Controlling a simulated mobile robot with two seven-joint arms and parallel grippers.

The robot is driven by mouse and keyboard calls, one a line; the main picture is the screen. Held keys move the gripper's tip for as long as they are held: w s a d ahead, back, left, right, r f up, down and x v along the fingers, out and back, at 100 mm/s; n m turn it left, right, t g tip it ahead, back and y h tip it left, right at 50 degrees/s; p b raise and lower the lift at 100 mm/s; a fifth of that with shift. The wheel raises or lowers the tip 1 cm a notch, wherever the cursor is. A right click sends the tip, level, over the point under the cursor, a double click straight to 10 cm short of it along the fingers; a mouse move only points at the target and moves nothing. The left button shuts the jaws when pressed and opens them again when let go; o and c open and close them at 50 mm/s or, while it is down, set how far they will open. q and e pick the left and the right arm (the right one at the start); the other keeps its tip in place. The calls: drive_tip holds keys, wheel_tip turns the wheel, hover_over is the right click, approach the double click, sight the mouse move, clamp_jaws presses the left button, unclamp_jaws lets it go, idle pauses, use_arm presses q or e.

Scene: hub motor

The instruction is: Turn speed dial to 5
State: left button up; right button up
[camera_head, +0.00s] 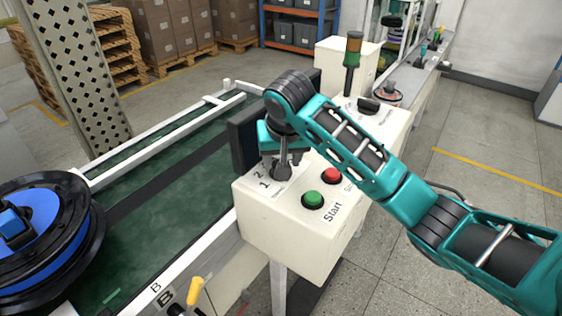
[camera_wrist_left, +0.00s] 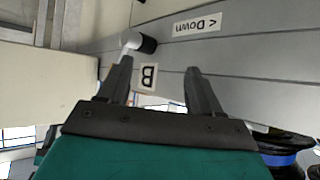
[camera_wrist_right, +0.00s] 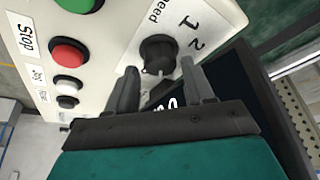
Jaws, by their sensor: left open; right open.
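The speed dial (camera_wrist_right: 157,54) is a dark round knob on the cream control box (camera_head: 262,220). In the right wrist view the numbers 1 and 2 and part of the word "Speed" show beside it; other numbers are hidden. My right gripper (camera_wrist_right: 165,80) is open, its fingertips close to the dial on either side; I cannot tell whether they touch it. In the head view the right gripper (camera_head: 283,165) comes down over the dial (camera_head: 281,172) and partly hides it. My left gripper (camera_wrist_left: 158,72) is open and empty, seen only in the left wrist view.
A green start button (camera_head: 313,200) and red stop button (camera_head: 331,175) sit close to the dial. A dark screen (camera_head: 245,140) stands behind it. The green conveyor (camera_head: 150,225) carries a blue-and-black hub (camera_head: 45,240). A lever (camera_wrist_left: 135,41) is near the left gripper.

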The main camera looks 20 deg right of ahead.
drive_tip(key=v, duration=1)
drive_tip(key=shift+r, duration=0.15)
drive_tip(key=shift+s+a, duration=0.1)
